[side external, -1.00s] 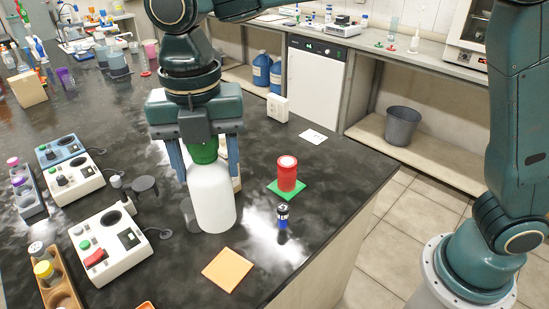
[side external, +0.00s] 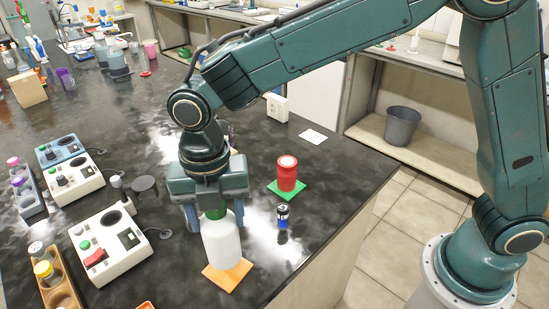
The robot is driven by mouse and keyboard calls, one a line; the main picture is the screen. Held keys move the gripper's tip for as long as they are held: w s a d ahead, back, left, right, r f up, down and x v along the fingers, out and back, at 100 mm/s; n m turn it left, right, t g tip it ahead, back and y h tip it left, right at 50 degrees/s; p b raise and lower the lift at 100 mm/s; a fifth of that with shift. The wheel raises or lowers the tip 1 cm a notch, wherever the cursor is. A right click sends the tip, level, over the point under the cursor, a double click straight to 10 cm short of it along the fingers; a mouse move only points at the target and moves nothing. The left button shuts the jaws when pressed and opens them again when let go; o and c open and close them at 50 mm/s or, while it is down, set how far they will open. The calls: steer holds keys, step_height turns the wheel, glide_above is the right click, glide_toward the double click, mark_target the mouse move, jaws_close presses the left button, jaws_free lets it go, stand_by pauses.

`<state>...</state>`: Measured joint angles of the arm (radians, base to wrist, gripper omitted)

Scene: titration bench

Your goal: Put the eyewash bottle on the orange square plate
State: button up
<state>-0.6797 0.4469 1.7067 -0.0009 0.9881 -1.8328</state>
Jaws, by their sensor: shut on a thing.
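The eyewash bottle (side external: 221,243) is white with a green neck and stands upright. My gripper (side external: 214,218) is shut on it from above, around its green upper part. The orange square plate (side external: 236,274) lies flat near the front edge of the black bench. The bottle's base appears over the plate and covers much of it. I cannot tell whether the base touches the plate or hangs just above it.
A red canister (side external: 287,174) stands on a green square plate (side external: 285,194) to the right. A small blue and black battery-like cylinder (side external: 283,218) stands closer. White button boxes (side external: 109,246) and a wooden rack (side external: 58,285) are at the left.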

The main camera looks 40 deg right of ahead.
mark_target(220, 230)
steer(key=shift+f, duration=2.1)
steer(key=o, duration=1.7)
step_height(220, 230, up, 12)
steer(key=shift+r, duration=0.15)
steer(key=shift+d, duration=0.1)
